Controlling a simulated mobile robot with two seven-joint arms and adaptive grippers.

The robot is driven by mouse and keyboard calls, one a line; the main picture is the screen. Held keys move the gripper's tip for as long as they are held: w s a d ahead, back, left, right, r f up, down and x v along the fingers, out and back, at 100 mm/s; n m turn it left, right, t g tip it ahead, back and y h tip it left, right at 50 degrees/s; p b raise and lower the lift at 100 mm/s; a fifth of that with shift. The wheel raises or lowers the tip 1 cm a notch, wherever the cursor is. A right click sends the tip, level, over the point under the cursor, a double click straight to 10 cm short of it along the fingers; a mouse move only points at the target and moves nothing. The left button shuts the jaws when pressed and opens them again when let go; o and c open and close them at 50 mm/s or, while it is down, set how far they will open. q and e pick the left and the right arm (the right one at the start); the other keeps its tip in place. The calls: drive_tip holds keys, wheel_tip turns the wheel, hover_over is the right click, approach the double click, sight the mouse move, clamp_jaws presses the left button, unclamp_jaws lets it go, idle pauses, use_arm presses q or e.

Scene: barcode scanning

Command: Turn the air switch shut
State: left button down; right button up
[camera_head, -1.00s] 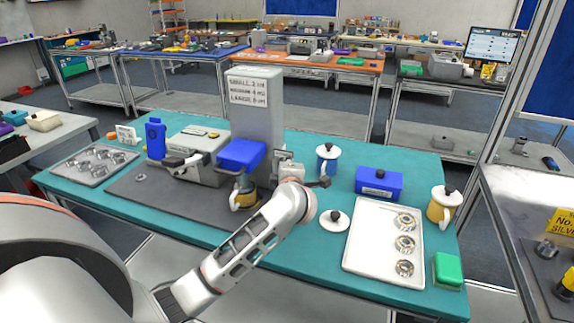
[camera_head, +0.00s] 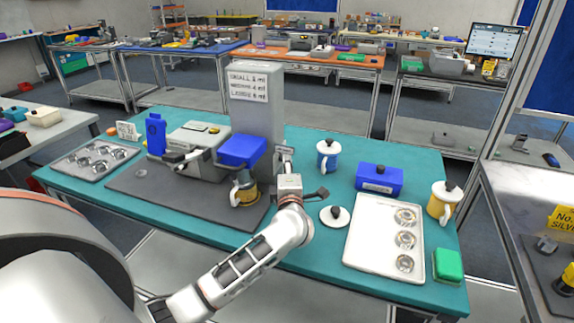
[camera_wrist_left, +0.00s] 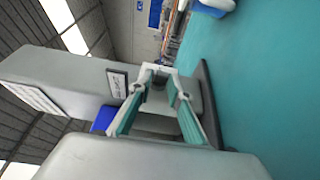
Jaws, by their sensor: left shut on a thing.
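The tall grey dispenser (camera_head: 257,105) stands on the dark mat, with a label on its front and a blue block (camera_head: 242,151) on its lower part. My left gripper (camera_head: 284,157) is at the right side of this dispenser, with its fingers up. In the left wrist view the two green-lined fingers (camera_wrist_left: 158,78) converge beside the grey dispenser body (camera_wrist_left: 75,75). They are shut on a small part at its side, which I take to be the air switch; the fingers mostly hide it, so its turn angle cannot be told. My right gripper is out of view.
A yellow mug (camera_head: 245,190) stands under the blue block, left of my arm. A white lid (camera_head: 334,216), a blue mug (camera_head: 327,156), a blue box (camera_head: 379,179) and a white tray (camera_head: 374,250) with round parts lie to the right. A grey machine (camera_head: 199,150) stands left.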

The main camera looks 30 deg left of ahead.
use_arm(q)
drive_tip(key=shift+f, duration=0.1)
drive_tip(key=c, duration=1.9)
unclamp_jaws()
drive_tip(key=v, duration=1.2)
drive_tip(key=shift+d, duration=0.1)
